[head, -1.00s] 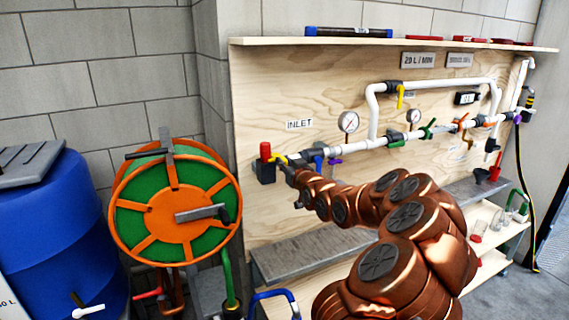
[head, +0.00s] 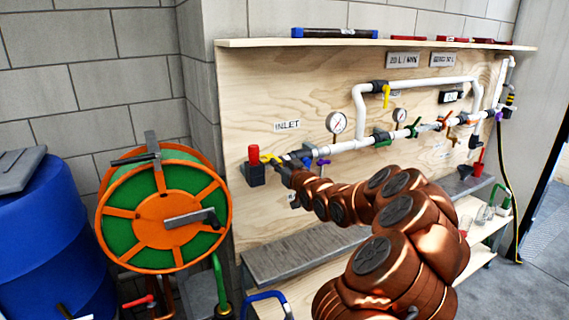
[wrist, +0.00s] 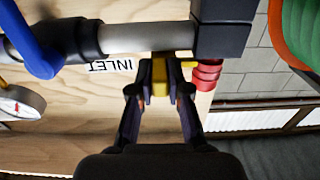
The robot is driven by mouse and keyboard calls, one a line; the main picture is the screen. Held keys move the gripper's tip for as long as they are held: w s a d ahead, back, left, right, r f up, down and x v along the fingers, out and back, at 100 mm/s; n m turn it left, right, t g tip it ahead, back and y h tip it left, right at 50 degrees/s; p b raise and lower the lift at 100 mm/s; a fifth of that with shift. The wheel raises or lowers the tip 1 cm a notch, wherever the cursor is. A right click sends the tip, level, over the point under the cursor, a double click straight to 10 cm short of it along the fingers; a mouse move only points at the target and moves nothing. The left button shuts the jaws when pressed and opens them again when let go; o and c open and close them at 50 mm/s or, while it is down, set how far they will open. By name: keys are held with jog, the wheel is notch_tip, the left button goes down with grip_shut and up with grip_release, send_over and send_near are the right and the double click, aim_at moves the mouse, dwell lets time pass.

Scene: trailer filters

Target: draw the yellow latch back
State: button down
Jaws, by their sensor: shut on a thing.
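The yellow latch (wrist: 160,88) shows between the fingertips of my gripper (wrist: 160,72) in the wrist view. My gripper is shut on it, and the fingers hide parts of it. A small yellow piece also shows to the right of the fingers, beside a ribbed red part (wrist: 207,76). In the head view the yellow latch (head: 272,157) is at the left end of the white pipe, right of the red-topped dark block (head: 254,172). My gripper (head: 284,172) is at the latch there, small and partly hidden by my wrist.
A blue handle (wrist: 35,45) hangs from the pipe near the gripper. Gauges (head: 337,123) and several coloured valves line the wooden panel (head: 290,205). A grey ledge (head: 300,252) runs below. An orange and green hose reel (head: 165,215) and blue barrel (head: 50,235) stand left.

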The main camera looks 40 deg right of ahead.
jog(key=shift+s+d+r, duration=0.1)
jog(key=shift+d+r, duration=0.05)
jog(key=shift+d, duration=0.05)
jog(key=c, duration=1.2)
grip_release()
jog(key=shift+d, duration=0.1)
jog(key=shift+c, duration=0.2)
jog(key=shift+o, duration=0.6)
jog(key=v, duration=1.2)
